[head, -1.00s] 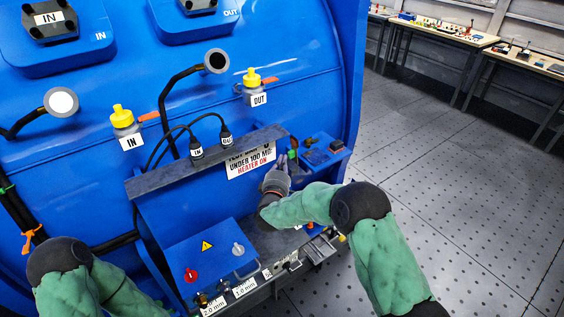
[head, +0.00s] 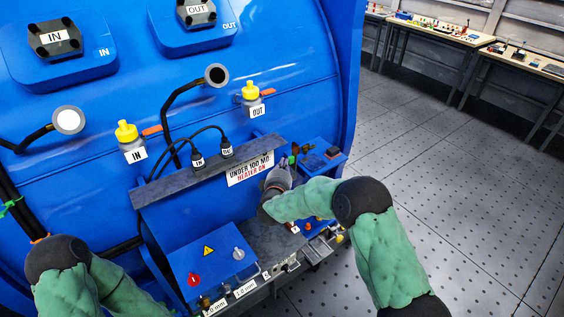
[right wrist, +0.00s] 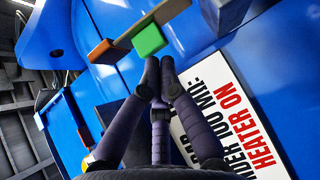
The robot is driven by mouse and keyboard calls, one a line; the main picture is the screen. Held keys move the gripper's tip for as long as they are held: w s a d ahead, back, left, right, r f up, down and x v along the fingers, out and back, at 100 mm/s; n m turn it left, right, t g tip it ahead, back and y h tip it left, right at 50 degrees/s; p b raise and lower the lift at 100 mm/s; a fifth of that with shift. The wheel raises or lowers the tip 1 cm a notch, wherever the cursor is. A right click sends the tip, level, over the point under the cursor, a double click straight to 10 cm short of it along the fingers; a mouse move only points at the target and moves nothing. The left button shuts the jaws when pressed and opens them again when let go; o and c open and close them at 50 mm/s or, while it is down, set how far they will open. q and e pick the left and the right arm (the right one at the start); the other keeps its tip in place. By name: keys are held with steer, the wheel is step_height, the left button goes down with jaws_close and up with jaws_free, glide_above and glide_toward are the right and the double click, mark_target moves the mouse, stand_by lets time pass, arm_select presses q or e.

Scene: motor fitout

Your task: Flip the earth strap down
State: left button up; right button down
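In the head view the right gripper (head: 284,165) is in front of the ledge's right end. My left gripper is outside the view; only the arm shows.
A white "HEATER ON" sign (head: 249,168) is close to the right gripper. A blue box with a red knob (head: 194,280) stands at lower left, and another blue box (head: 322,157) at right. Two cables plug in above the ledge (head: 205,175). Open floor lies to the right.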

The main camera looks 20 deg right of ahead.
mark_target(296, 153)
steer(key=d+m+g+y+p, duration=0.1)
steer(key=p, duration=0.3)
steer(key=w+d+r+m+g+y+p, duration=0.1)
steer(key=d+p, duration=0.1)
steer(key=p, duration=0.2)
steer(key=d+r+m+g+y+p, duration=0.1)
steer(key=d+m+y+p, duration=0.1)
steer(key=p, duration=0.2)
steer(key=shift+w+r+g, duration=0.25)
steer(key=shift+w+g, duration=0.1)
steer(key=shift+g, duration=0.05)
steer(key=d+m+y, duration=0.1)
steer(key=w+d+f+m+g+y, duration=0.1)
steer(key=shift+d+f+g+y, duration=0.1)
steer(key=shift+d+g+y, duration=0.2)
steer(key=shift+y, duration=0.1)
steer(key=shift+w+d+f, duration=0.1)
steer(key=shift+d, duration=0.1)
steer(key=shift+w+d+f+m+g+y+b, duration=0.1)
steer(key=shift+d+m+g+y+b, duration=0.15)
steer(key=shift+y+b, duration=0.3)
steer(key=shift+w+d+f+m+g+y+b, duration=0.15)
steer(key=shift+m+g+y+b, duration=0.15)
steer(key=shift+y+b, duration=0.25)
steer(key=shift+s+m+y+b, duration=0.1)
steer(key=shift+m+y+b, duration=0.15)
steer(key=shift+y+b, duration=0.05)
steer(key=shift+w+d+f+b, duration=0.35)
steer(key=shift+d+f+b, duration=0.4)
steer(key=shift+b, duration=2.1)
